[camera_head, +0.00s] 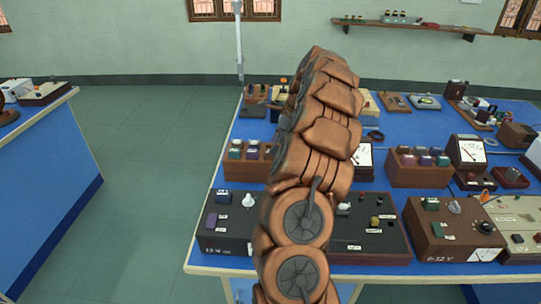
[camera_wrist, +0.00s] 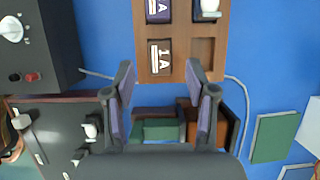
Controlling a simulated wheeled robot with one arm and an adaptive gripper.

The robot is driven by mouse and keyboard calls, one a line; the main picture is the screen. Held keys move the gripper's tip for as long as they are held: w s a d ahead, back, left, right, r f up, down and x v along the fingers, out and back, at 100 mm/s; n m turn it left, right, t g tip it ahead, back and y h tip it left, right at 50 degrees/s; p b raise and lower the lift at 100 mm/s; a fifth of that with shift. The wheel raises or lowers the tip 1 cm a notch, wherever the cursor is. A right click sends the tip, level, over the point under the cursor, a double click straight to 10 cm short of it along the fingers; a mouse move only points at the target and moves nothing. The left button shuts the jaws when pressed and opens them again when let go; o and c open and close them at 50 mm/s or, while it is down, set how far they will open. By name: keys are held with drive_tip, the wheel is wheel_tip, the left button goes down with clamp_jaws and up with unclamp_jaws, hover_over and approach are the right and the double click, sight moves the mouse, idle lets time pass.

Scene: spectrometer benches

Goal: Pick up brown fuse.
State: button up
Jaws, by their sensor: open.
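The wrist view shows my gripper (camera_wrist: 160,66) open, its two dark fingers apart and nothing held between them. A brown fuse (camera_wrist: 160,59) with a white 1A label sits in a slot of a wooden rack (camera_wrist: 180,79). It appears between the fingertips in the picture; the gap in height cannot be told. A purple fuse (camera_wrist: 158,10) and a dark one with a white top (camera_wrist: 207,10) sit in the rack's upper slots. The slot right of the brown fuse is empty. In the head view my copper arm hides the gripper and the brown fuse cannot be made out.
A green block (camera_wrist: 158,130) and a brown box-like thing (camera_wrist: 228,130) lie below the rack, partly behind the fingers. Dark instrument boxes (camera_wrist: 42,45) stand at left. A green flat block (camera_wrist: 272,137) lies right. The blue bench (camera_head: 385,118) is crowded with racks (camera_head: 420,172) and meters (camera_head: 471,151).

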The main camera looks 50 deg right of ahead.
sight(271, 156)
drive_tip(key=shift+x, duration=1.5)
drive_tip(key=shift+r, duration=0.1)
clamp_jaws()
